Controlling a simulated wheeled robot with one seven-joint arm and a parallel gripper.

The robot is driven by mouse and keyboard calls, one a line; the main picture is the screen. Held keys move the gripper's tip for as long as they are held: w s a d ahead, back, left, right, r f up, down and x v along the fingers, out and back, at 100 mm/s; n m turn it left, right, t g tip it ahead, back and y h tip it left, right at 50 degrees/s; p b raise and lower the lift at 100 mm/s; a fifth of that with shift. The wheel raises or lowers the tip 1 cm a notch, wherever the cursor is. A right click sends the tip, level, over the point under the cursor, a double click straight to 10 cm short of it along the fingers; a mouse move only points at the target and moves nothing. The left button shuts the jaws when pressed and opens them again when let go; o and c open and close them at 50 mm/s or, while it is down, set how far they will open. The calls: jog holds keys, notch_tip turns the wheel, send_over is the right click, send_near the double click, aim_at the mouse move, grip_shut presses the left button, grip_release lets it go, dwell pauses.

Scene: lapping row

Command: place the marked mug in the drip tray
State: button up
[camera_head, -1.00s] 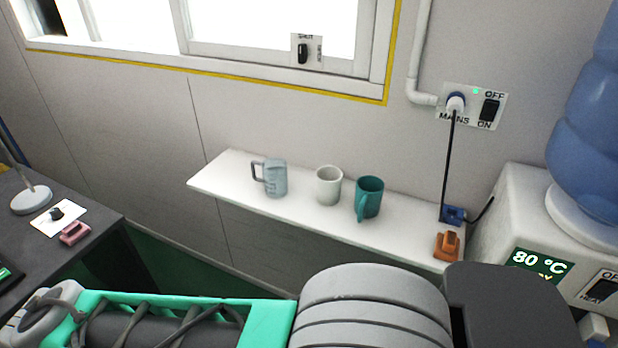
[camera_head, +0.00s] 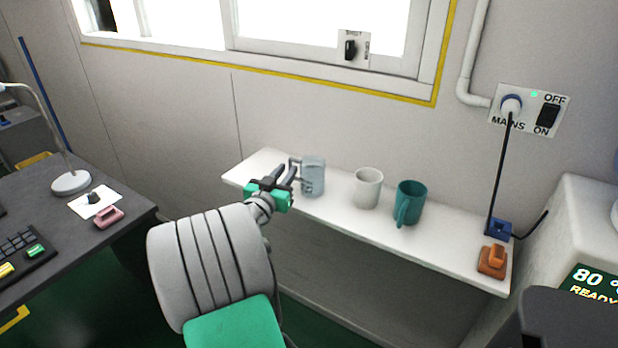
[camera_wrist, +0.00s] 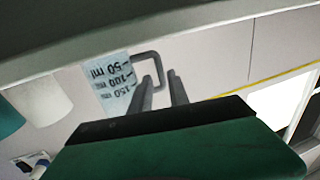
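The marked mug (camera_head: 313,178) is pale blue-grey and stands upright at the left part of the white wall shelf (camera_head: 262,160), its handle toward the left. The wrist view, tilted over, shows its printed ml scale and handle (camera_wrist: 148,56). My gripper (camera_head: 283,174) is at the handle side, over the shelf. In the wrist view, its two fingers (camera_wrist: 160,88) are apart, with the handle's outer bar seen between their tips. I cannot tell whether they touch it. The drip tray is not in view.
A white mug (camera_head: 367,189) and a teal mug (camera_head: 410,203) stand right of the marked mug. A white dispenser (camera_head: 590,215) stands at right, a dark desk (camera_head: 60,200) at left.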

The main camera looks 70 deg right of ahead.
aim_at(289, 167)
jog(key=d, duration=0.3)
jog(key=shift+w+d, duration=0.15)
jog(key=shift+d, duration=0.2)
grip_shut()
dwell(1.0)
